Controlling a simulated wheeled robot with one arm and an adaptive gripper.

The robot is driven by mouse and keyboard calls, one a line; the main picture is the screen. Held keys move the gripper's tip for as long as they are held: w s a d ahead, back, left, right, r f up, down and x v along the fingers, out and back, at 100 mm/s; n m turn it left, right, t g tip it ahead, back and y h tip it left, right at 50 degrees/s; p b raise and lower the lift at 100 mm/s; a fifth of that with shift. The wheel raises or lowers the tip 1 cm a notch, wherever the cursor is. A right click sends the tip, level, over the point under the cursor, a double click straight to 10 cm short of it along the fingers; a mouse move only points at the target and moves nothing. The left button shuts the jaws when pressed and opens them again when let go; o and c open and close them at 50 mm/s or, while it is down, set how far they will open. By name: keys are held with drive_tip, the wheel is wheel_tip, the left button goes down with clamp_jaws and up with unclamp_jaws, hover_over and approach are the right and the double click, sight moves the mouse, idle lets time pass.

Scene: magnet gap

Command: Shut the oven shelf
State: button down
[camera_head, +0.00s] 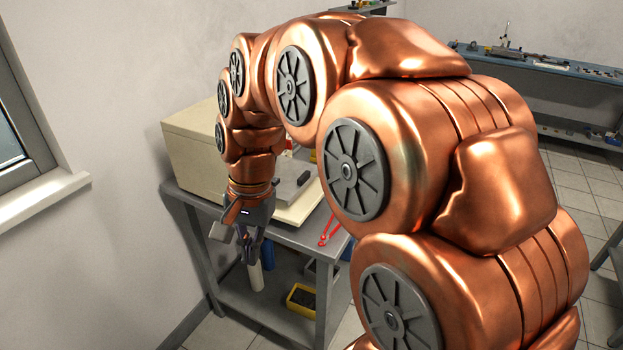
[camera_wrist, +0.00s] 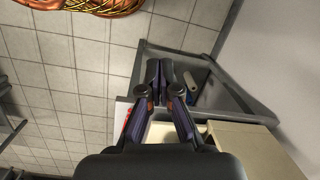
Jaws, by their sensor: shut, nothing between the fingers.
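The cream box-shaped oven (camera_head: 192,150) stands on a grey table against the wall, left of centre in the head view; its front is largely hidden behind my arm. A pale flat piece (camera_head: 303,207) juts out low at its right side; I cannot tell whether this is the shelf or how far it is out. In the wrist view the oven (camera_wrist: 250,145) is at the lower right. My gripper (camera_head: 248,256) points down in front of the table's near edge. Its fingers (camera_wrist: 160,68) are together and empty, apart from the oven.
The grey table (camera_head: 285,238) holds red-handled pliers (camera_head: 328,236) to the right. On its lower shelf are a yellow bin (camera_head: 302,299) and blue and white cylinders. A window sill (camera_head: 45,200) is at the left. A blue workbench (camera_head: 540,68) stands far back right.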

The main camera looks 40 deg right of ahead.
drive_tip(key=w+d+r+m+t+b, duration=0.1)
drive_tip(key=w+d+m+t+b, duration=0.1)
drive_tip(key=w+d+m, duration=0.65)
drive_tip(key=w+d+r+m+t+b, duration=0.1)
drive_tip(key=d+m, duration=0.5)
drive_tip(key=d, duration=0.8)
drive_tip(key=s+d+m+t+b, duration=0.1)
drive_tip(key=d+m, duration=0.6)
drive_tip(key=d, duration=0.4)
drive_tip(key=shift+w+a+f+p, duration=0.45)
drive_tip(key=shift+w+f, duration=0.75)
drive_tip(key=shift+f, duration=0.3)
drive_tip(key=shift+w+a+f+p, duration=0.3)
drive_tip(key=shift+w+f+p, duration=0.15)
drive_tip(key=shift+w+f, duration=0.95)
drive_tip(key=shift+w+a+f+p, duration=0.45)
drive_tip(key=shift+w+f, duration=0.6)
drive_tip(key=shift+f, duration=0.55)
